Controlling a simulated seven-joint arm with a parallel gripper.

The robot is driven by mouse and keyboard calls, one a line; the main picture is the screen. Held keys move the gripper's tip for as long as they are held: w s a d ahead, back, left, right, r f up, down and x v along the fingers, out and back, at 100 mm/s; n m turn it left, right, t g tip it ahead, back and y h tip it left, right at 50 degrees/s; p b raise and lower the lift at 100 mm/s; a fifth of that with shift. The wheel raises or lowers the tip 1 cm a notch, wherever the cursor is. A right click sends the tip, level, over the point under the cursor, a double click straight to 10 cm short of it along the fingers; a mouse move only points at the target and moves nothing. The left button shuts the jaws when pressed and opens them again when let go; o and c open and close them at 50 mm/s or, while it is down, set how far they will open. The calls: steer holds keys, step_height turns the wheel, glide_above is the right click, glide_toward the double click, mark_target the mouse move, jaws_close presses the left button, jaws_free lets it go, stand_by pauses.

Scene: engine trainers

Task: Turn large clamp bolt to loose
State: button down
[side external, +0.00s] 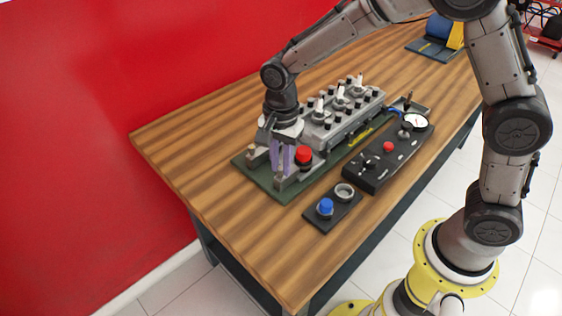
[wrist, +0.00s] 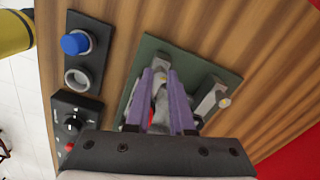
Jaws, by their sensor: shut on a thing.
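My gripper (side external: 282,168) points down over the left end of the engine trainer's green base plate (side external: 292,195). Its purple fingers also show in the wrist view (wrist: 159,75). They are shut on a grey part (wrist: 159,100), which appears to be the large clamp bolt. The fingers and gripper body hide most of it, so its turn position cannot be told. A grey upright bracket (wrist: 211,100) stands beside the fingers in the wrist view. A red knob or cap (side external: 304,154) is just right of the fingers in the side view.
A grey engine head (side external: 340,118) with several studs stands behind the gripper. A black panel (side external: 385,165) with a gauge (side external: 414,121) is at right. A small dark plate (side external: 332,212) holds a blue cap (side external: 325,207) and a grey ring (side external: 344,191). The wooden table is clear at left.

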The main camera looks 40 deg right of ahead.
steer(key=n, duration=1.5)
steer(key=shift+r, duration=0.1)
steer(key=n, duration=1.1)
steer(key=shift+n, duration=0.3)
steer(key=c, duration=0.8)
jaws_free()
